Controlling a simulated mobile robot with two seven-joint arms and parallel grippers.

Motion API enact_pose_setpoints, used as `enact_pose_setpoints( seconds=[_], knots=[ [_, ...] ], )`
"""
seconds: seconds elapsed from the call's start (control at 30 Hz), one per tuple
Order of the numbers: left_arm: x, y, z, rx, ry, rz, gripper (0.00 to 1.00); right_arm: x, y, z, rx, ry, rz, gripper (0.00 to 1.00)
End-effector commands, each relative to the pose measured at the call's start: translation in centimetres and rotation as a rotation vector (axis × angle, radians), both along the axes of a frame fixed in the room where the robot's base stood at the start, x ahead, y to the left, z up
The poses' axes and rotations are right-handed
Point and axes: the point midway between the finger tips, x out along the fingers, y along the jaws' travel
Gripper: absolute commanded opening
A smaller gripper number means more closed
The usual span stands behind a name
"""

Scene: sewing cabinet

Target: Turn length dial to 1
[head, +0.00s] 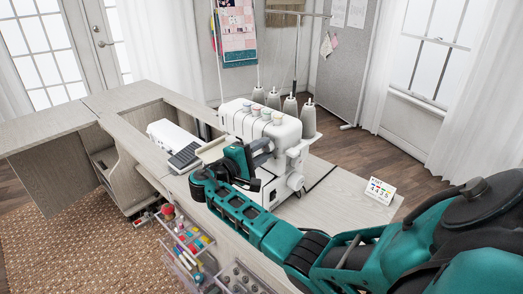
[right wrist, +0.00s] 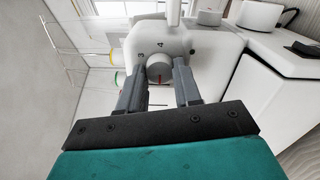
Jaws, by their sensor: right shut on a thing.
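The white sewing machine (head: 262,122) stands on the cabinet top. In the right wrist view, the grey round length dial (right wrist: 158,75) is on the white machine body (right wrist: 190,42), with a red mark on its face. My right gripper (right wrist: 160,72) is shut on the dial, one finger on each side. In the head view, my right gripper (head: 262,153) is in front of the machine and hides the dial. My left gripper is not in view.
Several thread cones (head: 290,104) stand behind the machine. A small card with coloured numbers (head: 380,190) stands on the cabinet top at right. A grey keypad-like item (head: 185,156) lies left of the machine. An open rack of sewing supplies (head: 187,245) is below the front edge.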

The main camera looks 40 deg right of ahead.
Motion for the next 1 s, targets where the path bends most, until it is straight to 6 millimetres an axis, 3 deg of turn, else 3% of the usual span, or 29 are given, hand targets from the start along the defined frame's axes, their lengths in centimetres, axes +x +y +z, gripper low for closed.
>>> enact_pose_setpoints(
  seconds=[0.1,0.13,0.37,0.73,1.0],
  knots=[
    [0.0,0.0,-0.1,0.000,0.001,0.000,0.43,-0.1,0.0,-0.1,0.001,0.004,-0.001,0.03],
    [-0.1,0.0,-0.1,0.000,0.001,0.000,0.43,-0.1,0.0,-0.1,0.001,0.004,-0.001,0.35],
    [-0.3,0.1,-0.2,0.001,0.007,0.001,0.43,0.0,0.0,-0.1,0.001,0.002,0.000,0.57],
    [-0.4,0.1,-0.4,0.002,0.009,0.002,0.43,0.0,0.8,-0.1,0.001,-0.001,0.002,0.59],
    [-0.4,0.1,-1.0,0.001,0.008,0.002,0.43,-0.5,6.2,-0.2,0.004,-0.001,0.003,0.59]
  ],
)
